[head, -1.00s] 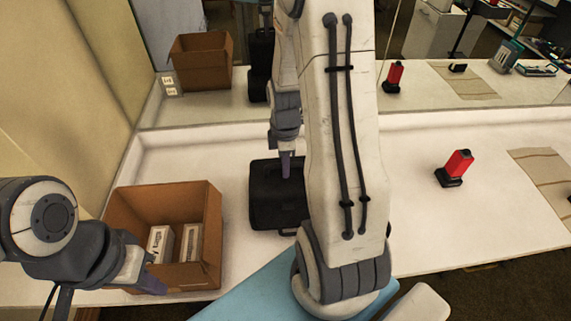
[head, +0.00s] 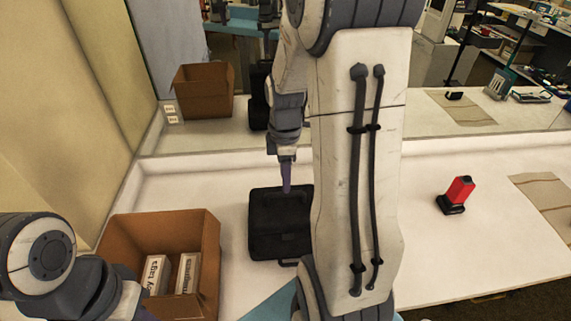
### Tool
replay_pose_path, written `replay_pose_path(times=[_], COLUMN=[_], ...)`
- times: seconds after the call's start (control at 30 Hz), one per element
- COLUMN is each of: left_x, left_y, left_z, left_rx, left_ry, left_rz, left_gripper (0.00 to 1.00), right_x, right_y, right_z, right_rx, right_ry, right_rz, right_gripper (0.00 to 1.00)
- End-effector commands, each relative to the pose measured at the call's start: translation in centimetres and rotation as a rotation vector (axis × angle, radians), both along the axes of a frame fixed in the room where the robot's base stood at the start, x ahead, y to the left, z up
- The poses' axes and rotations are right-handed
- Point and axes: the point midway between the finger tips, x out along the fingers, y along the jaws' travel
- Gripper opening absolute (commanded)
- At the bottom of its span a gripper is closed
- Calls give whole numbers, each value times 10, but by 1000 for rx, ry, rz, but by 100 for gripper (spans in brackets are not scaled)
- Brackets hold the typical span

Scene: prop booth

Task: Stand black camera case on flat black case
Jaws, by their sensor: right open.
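I cannot clearly separate the black camera case from the flat black case in this dark shape. My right gripper (head: 286,178) points down at the far top edge of the dark shape. It is open, and I see nothing held in it. My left gripper (head: 138,308) is at the lower left, in front of the cardboard box and partly cut off by the frame. Its jaws are not clear.
An open cardboard box (head: 211,250) with white packages (head: 187,273) stands left of the case. A red object on a black base (head: 458,195) and a tan mat (head: 548,205) are to the right. A mirror behind reflects the box and dark shapes. The counter right of my arm has free room.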

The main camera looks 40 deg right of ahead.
Motion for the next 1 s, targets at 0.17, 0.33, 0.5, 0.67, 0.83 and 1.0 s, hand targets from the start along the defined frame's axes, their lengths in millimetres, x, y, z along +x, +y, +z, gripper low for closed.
replay_pose_path(times=[0.17, 0.33, 0.5, 0.67, 0.83, 1.0], left_x=[0, 0, 0, 0, 0, 0], left_y=[0, 0, 0, 0, 0, 0], left_z=[-5, -6, -6, -6, -6, -6], left_rx=[0, 0, 0, 0, 0, 0], left_ry=[0, 0, 0, 0, 0, 0], left_rz=[1, 1, 1, 1, 1, 1], left_gripper=[0, 0, 0, 0, 0, 0], right_x=[1, 0, 0, 2, -15, -66], right_y=[-1, 0, 1, 34, 127, 211], right_z=[32, 47, 50, 52, 56, 56], right_rx=[-2, -1, 1, 4, 23, 55], right_ry=[-5, -1, 1, -6, -20, -17], right_rz=[0, 0, 0, -17, -95, -209], right_gripper=[49, 49, 49, 49, 49, 49])
